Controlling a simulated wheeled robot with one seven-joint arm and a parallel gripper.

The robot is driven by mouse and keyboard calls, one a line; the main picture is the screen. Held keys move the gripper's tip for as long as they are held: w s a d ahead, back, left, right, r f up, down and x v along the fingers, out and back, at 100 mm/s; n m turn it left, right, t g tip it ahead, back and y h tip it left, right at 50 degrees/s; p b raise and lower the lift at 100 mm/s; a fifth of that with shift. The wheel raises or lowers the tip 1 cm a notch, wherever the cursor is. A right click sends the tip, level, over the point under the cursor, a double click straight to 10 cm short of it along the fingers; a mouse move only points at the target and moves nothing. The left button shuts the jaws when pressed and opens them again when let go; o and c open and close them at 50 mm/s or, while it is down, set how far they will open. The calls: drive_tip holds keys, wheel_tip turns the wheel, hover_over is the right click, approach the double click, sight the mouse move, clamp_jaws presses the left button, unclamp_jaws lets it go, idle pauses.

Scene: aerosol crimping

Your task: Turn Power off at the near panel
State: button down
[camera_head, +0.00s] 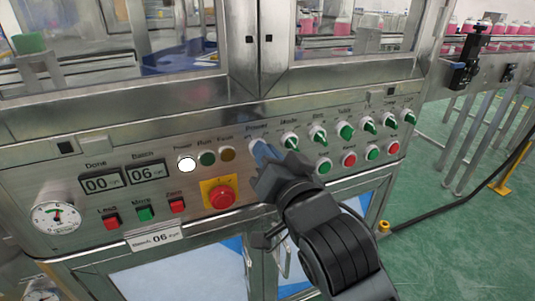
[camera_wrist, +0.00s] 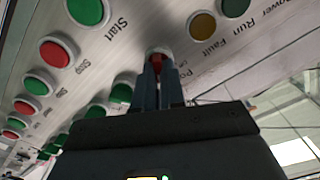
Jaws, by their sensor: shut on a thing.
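The near panel (camera_head: 130,155) spans the front of the machine below its windows. My gripper (camera_head: 258,146) reaches its upper row from the lower right, with its fingers at the knob under the label "Power". The Power lamp (camera_head: 187,164) is lit white. The Run lamp (camera_head: 207,158) is green and the Fault lamp (camera_head: 227,154) is amber.
A red emergency button (camera_head: 221,197) on a yellow plate sits just left of my gripper. Several green knobs (camera_head: 346,131) and push buttons (camera_head: 349,159) lie to the right. A gauge (camera_head: 57,217) is at the far left.

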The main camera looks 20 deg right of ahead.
idle(0.4)
drive_tip(key=shift+a+r+n+p, duration=0.1)
drive_tip(key=shift+a+n+p, duration=0.1)
drive_tip(key=shift+n+p, duration=2.4)
drive_tip(key=shift+a+n+p, duration=0.15)
drive_tip(key=shift+n+p, duration=1.6)
drive_tip(key=shift+n, duration=1.55)
drive_tip(key=c, duration=1.2)
unclamp_jaws()
